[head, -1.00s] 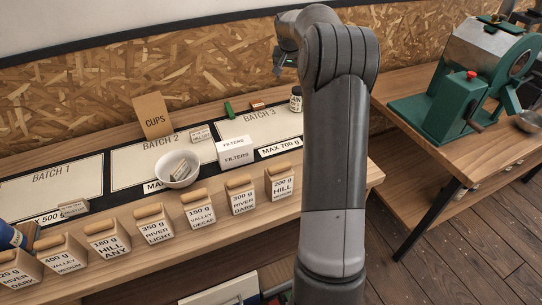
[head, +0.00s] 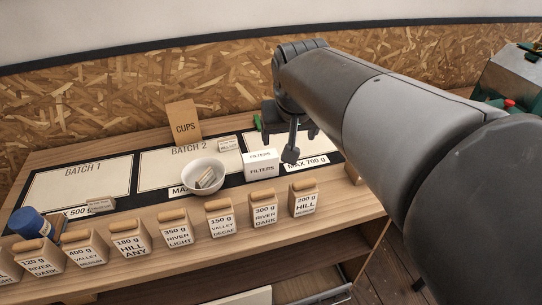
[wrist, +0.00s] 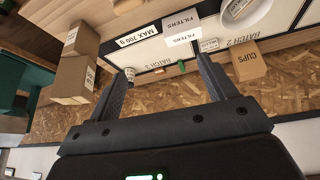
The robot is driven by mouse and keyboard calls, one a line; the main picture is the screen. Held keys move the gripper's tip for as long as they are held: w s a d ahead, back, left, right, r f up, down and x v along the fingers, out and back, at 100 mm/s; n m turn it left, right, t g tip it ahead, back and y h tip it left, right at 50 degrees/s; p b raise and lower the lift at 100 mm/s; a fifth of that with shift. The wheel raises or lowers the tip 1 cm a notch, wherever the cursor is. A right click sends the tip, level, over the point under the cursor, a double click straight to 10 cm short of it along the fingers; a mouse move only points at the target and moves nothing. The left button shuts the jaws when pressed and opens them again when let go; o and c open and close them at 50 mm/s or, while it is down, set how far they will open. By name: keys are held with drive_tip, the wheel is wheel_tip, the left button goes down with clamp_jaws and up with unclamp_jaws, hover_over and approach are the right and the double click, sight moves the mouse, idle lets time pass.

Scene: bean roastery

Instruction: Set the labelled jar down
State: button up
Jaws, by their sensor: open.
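The likely labelled jar, small with a white label (wrist: 130,73), shows in the wrist view beside the left fingertip, partly hidden by it. It is at the edge of the BATCH 3 area, and I cannot tell whether the finger touches it. In the head view my arm and gripper hide it. In the head view my gripper (head: 280,138) is over the BATCH 3 end of the bench, behind the white FILTERS box (head: 261,166).
A white bowl (head: 190,181) with a card in it and a brown CUPS box (head: 183,125) stand to the left. Several labelled wooden bins (head: 220,218) line the front edge. A blue-lidded container (head: 28,222) is at far left. Cardboard boxes (wrist: 74,78) show in the wrist view.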

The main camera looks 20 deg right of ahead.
drive_tip(key=s+a+f+n, duration=0.1)
drive_tip(key=s+f, duration=0.1)
drive_tip(key=s, duration=0.3)
drive_tip(key=s+a+f+y, duration=0.1)
drive_tip(key=s+a+f, duration=0.1)
drive_tip(key=s, duration=0.4)
drive_tip(key=shift+s+a+f+n, duration=0.15)
drive_tip(key=shift+a+f+n, duration=0.1)
drive_tip(key=shift+f+n, duration=0.25)
idle(0.3)
